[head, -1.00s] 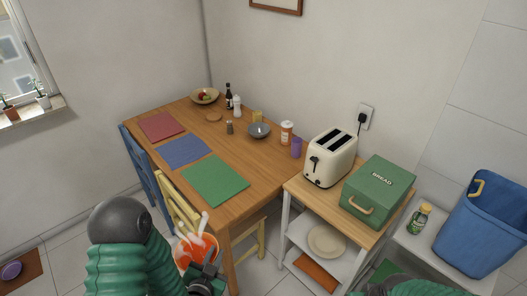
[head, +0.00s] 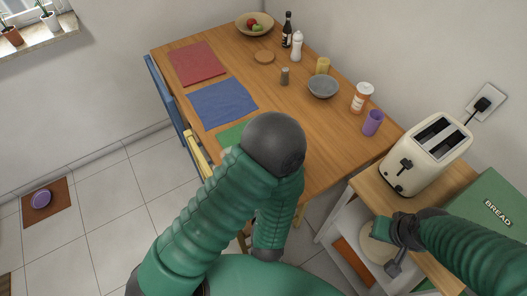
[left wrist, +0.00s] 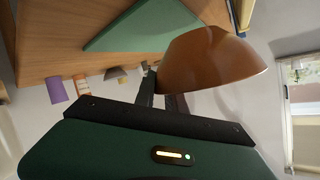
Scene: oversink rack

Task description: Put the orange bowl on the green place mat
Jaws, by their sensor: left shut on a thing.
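The orange bowl (left wrist: 208,62) shows in the left wrist view, its rim held between the fingers of my left gripper (left wrist: 165,98), which is shut on it. The green place mat (left wrist: 140,24) lies on the table just beyond the bowl in that view. In the head view only a corner of the mat (head: 231,135) shows past my left arm; the arm hides the bowl and the left gripper there. I cannot tell the bowl's height over the table. My right gripper (head: 393,268) is by the shelf cart, apart from the mat; its jaws are unclear.
A red mat (head: 197,63) and a blue mat (head: 223,103) lie farther along the wooden table. A grey bowl (head: 323,87), a pill bottle (head: 362,97) and a purple cup (head: 372,123) stand along the wall side. A toaster (head: 428,153) and bread box (head: 492,215) are at right.

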